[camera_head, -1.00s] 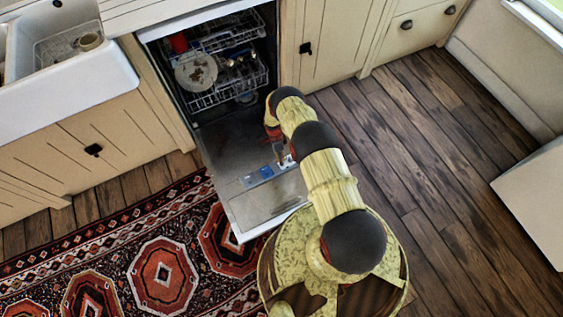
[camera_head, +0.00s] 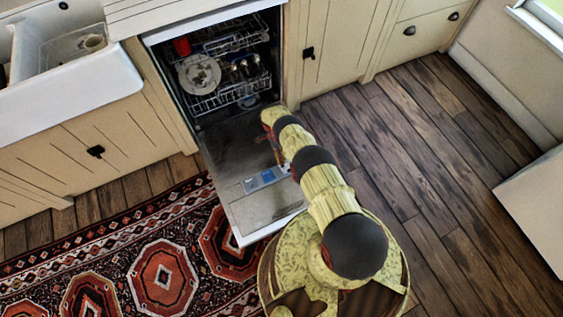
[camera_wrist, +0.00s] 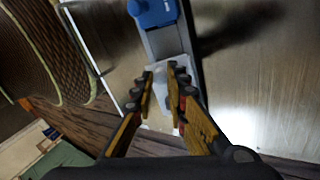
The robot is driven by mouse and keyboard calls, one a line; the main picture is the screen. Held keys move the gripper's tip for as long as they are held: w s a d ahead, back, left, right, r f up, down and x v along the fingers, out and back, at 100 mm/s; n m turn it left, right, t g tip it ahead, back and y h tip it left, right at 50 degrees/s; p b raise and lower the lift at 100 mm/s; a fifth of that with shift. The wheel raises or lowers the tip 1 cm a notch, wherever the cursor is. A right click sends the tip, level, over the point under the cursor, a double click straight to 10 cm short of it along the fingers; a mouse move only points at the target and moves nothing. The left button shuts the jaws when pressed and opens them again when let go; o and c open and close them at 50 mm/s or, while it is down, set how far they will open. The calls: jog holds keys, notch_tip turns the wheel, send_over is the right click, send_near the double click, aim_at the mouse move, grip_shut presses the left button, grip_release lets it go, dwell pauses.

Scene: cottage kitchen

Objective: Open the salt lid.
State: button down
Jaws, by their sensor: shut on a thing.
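The dishwasher door (camera_head: 250,206) is folded down, and a grey strip with a blue part (camera_head: 266,177) runs across its inner face. In the wrist view the blue part (camera_wrist: 153,12) is at the top, on the strip. A pale, whitish piece, seemingly the salt lid (camera_wrist: 158,122), lies at the strip's near end, between my gripper's fingers (camera_wrist: 161,72). The fingers are closed on it. Whether the lid is raised from the strip cannot be told. In the head view my gripper (camera_head: 278,155) is small and partly hidden by my arm, above the door.
The dishwasher racks (camera_head: 230,95) hold a plate (camera_head: 199,74) and a red item (camera_head: 182,46). Cabinets stand on both sides, with a sink (camera_head: 75,70) at left. A patterned rug (camera_head: 165,275) lies left of the door. The wooden floor (camera_head: 445,170) at right is clear.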

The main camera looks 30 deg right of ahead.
jog(key=shift+w, duration=0.15)
jog(key=c, duration=1.7)
grip_release()
jog(key=shift+c, duration=0.2)
jog(key=v, duration=1.1)
jog(key=shift+w+r, duration=0.15)
jog(key=shift+r, duration=0.25)
